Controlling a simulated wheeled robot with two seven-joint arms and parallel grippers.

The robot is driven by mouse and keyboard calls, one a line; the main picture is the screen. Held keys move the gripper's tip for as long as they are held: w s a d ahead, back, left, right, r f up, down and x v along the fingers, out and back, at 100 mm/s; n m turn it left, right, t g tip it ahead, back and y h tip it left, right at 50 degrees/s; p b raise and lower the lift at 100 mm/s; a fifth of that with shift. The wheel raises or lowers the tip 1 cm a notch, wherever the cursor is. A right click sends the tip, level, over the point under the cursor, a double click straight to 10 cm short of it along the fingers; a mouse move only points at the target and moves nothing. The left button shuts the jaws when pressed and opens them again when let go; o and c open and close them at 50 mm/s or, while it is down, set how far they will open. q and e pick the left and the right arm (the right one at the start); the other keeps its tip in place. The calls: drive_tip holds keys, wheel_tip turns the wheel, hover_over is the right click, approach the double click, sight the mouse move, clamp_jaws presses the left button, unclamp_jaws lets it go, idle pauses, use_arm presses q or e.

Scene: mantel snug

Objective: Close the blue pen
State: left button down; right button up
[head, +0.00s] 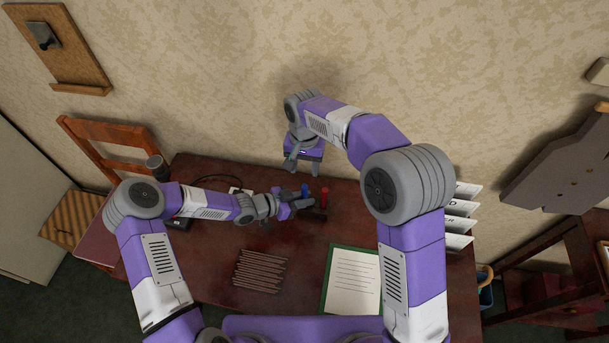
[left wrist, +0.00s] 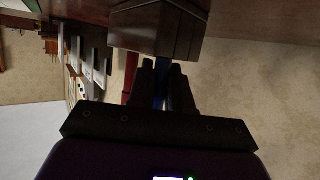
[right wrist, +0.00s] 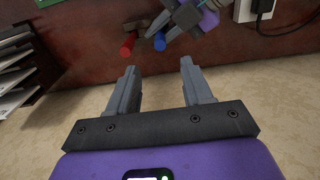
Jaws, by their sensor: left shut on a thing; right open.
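The blue pen (head: 305,188) stands upright in a dark block holder (head: 318,215) on the desk, beside a red pen (head: 324,191). My left gripper (head: 289,207) reaches in low from the left at the holder. In the left wrist view the blue pen (left wrist: 159,88) shows between its shut fingers, with the holder (left wrist: 155,32) beyond. My right gripper (head: 301,168) is open and empty, above and behind the pens near the wall. In the right wrist view the blue pen's end (right wrist: 160,43) and red pen (right wrist: 127,46) lie beyond its fingers. Whether the blue pen has a cap is unclear.
A green-edged paper pad (head: 352,283) and a brown slatted mat (head: 259,271) lie at the front of the desk (head: 213,265). A letter rack (head: 460,217) stands at the right. A cable and a white socket (right wrist: 250,9) are near the left gripper.

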drive_tip(key=shift+r, duration=0.5)
use_arm(q)
drive_tip(key=c, duration=1)
unclamp_jaws()
drive_tip(key=shift+o, duration=0.2)
drive_tip(key=shift+a, duration=0.1)
drive_tip(key=p+v, duration=0.1)
drive_tip(key=v, duration=0.5)
drive_tip(key=shift+r, duration=0.15)
drive_tip(key=shift+s+a+r, duration=0.2)
drive_tip(key=shift+s+a, duration=0.05)
drive_tip(key=shift+a, duration=0.3)
use_arm(e)
drive_tip(key=shift+r, duration=0.6)
